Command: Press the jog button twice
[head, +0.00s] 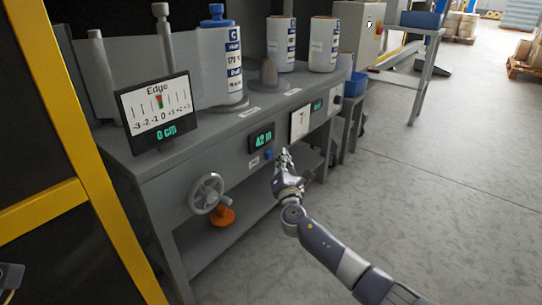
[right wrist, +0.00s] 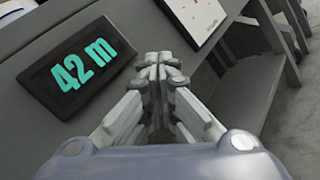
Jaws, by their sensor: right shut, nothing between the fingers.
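A small blue button (head: 269,154) sits on the front of the grey machine bench, just below a display reading 42 m (head: 261,139). A small label (head: 254,162) is beside it, too small to read, so I cannot confirm it is the jog button. My right gripper (head: 284,154) is shut and empty, its fingertips close to the right of the blue button; I cannot tell whether they touch anything. In the right wrist view the closed fingers (right wrist: 160,64) point at the panel right of the display (right wrist: 76,66), and no button shows there.
The bench (head: 170,165) carries an Edge display (head: 158,112) reading 0 cm and several labelled rolls (head: 222,62). A handwheel (head: 207,193) and orange knob (head: 222,216) project from its front. A yellow frame (head: 75,120) stands left.

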